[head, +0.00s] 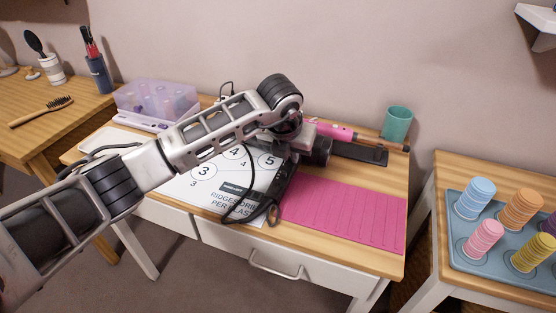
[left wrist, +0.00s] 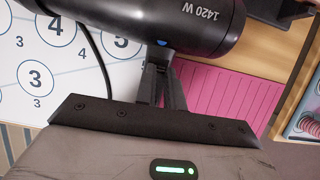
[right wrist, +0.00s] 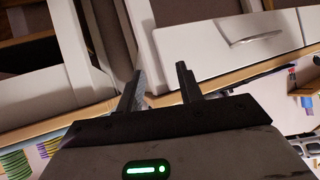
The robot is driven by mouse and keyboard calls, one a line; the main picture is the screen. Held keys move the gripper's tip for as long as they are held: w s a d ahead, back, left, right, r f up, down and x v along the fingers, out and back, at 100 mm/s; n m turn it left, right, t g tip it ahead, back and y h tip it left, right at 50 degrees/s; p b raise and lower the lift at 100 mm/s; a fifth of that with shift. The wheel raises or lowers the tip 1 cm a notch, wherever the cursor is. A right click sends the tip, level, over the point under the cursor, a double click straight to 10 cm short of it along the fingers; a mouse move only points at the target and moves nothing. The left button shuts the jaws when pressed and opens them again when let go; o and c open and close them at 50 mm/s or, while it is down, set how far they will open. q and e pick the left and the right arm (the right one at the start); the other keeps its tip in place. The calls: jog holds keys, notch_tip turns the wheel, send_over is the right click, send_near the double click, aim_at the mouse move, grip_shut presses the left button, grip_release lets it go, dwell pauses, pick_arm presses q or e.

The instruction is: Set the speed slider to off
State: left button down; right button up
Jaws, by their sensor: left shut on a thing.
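A black hair dryer (left wrist: 170,22) marked 1420 W lies over the desk; its dark barrel (head: 319,150) shows partly past my left arm in the head view. A small blue piece, seemingly the speed slider (left wrist: 162,42), shows on the dryer's underside in the left wrist view. My left gripper (left wrist: 162,62) has its fingertips close together right at this blue piece, shut on it. The slider's marks and setting cannot be read. In the head view my left wrist hides most of the dryer. My right gripper (right wrist: 160,78) is open and empty, and is outside the head view.
A pink mat (head: 350,218) lies at the desk's front right. A numbered white sheet (head: 205,180) and a black cord (head: 240,205) lie at the left. A pink tool (head: 335,131), teal cup (head: 397,123) and purple box (head: 155,103) stand behind. A blue tray (head: 462,262) is at right.

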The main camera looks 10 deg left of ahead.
pick_arm(q)
jog(key=c, duration=1.5)
grip_release()
jog(key=shift+d, duration=0.1)
jog(key=v, duration=1.6)
jog(key=shift+b, duration=0.35)
